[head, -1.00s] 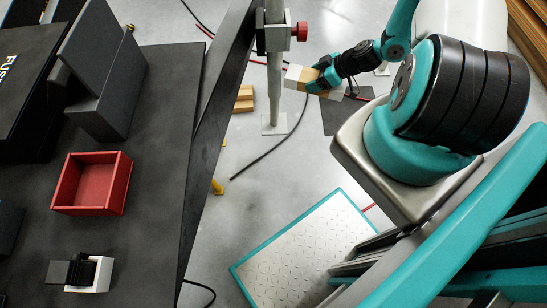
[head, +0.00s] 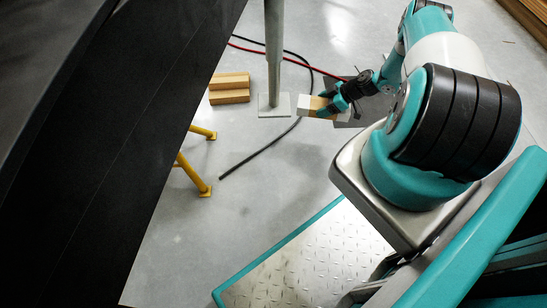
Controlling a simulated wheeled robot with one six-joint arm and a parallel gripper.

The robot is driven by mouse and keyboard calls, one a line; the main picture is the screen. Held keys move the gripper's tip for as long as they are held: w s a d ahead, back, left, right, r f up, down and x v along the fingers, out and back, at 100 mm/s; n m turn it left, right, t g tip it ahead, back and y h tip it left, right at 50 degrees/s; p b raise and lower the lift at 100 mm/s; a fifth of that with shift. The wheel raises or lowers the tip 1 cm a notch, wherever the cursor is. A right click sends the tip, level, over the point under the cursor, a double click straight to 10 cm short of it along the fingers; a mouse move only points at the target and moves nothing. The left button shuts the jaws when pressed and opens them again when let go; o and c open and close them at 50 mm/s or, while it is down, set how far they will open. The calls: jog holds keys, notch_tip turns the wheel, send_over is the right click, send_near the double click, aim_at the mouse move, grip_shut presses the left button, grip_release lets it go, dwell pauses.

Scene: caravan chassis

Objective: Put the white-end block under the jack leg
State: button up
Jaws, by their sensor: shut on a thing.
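The white-end block (head: 304,106) is a wooden block whose left end is white. My gripper (head: 327,103) is shut on its wooden part from the right, and the white end points left. The jack leg (head: 273,45) is a grey-green upright tube with a square foot plate (head: 275,109) at its bottom. In the picture the block's white end is just right of the foot plate, with a narrow gap of floor. I cannot tell the exact height of the block or of the plate above the floor.
Stacked wooden blocks (head: 229,90) stand left of the leg. Yellow stand legs (head: 195,172) are at the edge of the dark chassis (head: 90,150), which fills the left. A black cable (head: 255,154) curves around the foot plate. A dark mat (head: 371,107) lies beyond my gripper.

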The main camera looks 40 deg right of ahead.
jog(key=f+b, duration=0.2)
jog(key=f, duration=0.2)
jog(key=s+a+f+n+g+b, duration=0.1)
jog(key=f+b, duration=0.1)
jog(key=f, duration=0.2)
jog(key=s+a+f+n+y+b, duration=0.1)
jog(key=f+b, duration=0.2)
jog(key=f, duration=0.2)
jog(key=shift+s, duration=0.1)
jog(key=w+a+b, duration=0.2)
jog(key=w+a, duration=0.1)
jog(key=a, duration=0.2)
jog(key=w+a+b, duration=0.1)
jog(key=w+a, duration=0.2)
jog(key=a, duration=0.2)
jog(key=w+a+b, duration=0.2)
jog(key=w+a, duration=0.1)
jog(key=a, duration=0.2)
jog(key=shift+w+f+b, duration=0.1)
jog(key=shift+w+b, duration=0.2)
jog(key=shift+w, duration=0.1)
notch_tip(320, 180, down, 4)
jog(key=b, duration=0.3)
jog(key=shift+r, duration=0.35)
jog(key=o, duration=1.2)
jog(key=shift+f, duration=0.15)
